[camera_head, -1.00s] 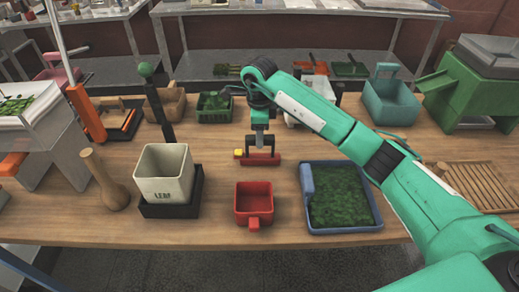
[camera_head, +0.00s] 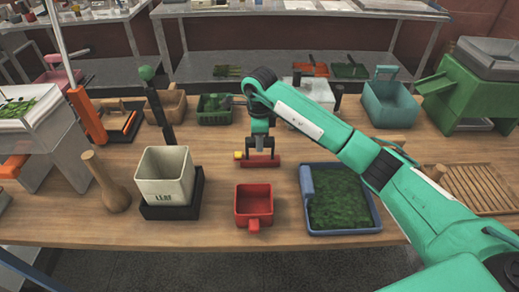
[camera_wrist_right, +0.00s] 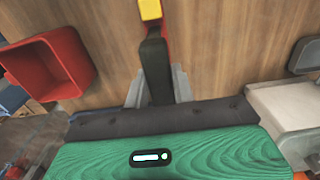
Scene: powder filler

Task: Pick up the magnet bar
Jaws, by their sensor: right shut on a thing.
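The magnet bar is a red bar (camera_head: 264,161) with a yellow end (camera_head: 238,155) and a dark handle, at the middle of the wooden table behind the small red bin. My right gripper (camera_head: 262,144) points down from above and is shut on the bar's dark handle. In the right wrist view the handle (camera_wrist_right: 155,70) stands between the two grey fingers (camera_wrist_right: 157,88), and the yellow end (camera_wrist_right: 150,9) shows at the top. Whether the bar touches the table is hard to tell. My left gripper is not in view.
The red bin (camera_head: 254,202) stands just in front. A blue tray of green material (camera_head: 306,180) is at the right front, a white LEAF container (camera_head: 165,178) at the left. A green basket (camera_head: 214,117) is behind. Bare table surrounds the bar.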

